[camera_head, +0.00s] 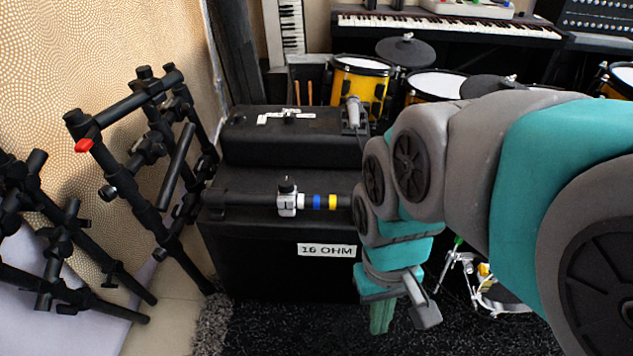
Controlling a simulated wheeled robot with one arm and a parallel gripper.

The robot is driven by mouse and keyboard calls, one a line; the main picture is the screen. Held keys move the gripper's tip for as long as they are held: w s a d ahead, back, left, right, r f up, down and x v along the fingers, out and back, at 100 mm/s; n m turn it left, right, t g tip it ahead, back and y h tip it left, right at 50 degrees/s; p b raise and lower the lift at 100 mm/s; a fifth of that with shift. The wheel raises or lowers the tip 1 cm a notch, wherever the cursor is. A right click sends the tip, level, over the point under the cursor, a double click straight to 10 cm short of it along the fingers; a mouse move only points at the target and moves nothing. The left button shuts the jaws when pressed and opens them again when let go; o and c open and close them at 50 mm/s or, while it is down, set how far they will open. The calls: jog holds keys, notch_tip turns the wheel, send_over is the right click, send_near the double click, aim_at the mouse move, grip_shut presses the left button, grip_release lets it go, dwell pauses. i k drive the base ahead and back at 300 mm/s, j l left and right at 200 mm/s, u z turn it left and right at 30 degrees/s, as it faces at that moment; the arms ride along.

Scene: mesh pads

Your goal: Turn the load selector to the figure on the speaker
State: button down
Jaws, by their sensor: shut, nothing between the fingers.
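The speaker (270,265) is a black cabinet with a white label (327,250) reading "16 OHM" on its front. Behind it, a smaller black box (255,140) has a white marked plate with a small black knob (288,116) on top; this looks like the load selector, but its figures and pointer are too small to read. My gripper (381,319) points down, low in front of the speaker's right side and right of the label. It is shut and empty, apart from the knob. My arm hides the right ends of the speaker and box.
A dark bar (240,199) with a silver clamp (287,200) and white, blue and yellow bands lies along the speaker's top. A microphone (353,113) stands by the box's right end. Black rack stands (150,205) crowd the left; drums (362,82) and keyboards (445,24) stand behind.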

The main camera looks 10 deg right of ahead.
aim_at(289, 120)
jog(key=i+j+z, duration=0.25)
jog(key=i, duration=0.15)
jog(key=i+j+z, duration=0.25)
jog(key=i+j, duration=0.1)
jog(key=i, duration=0.05)
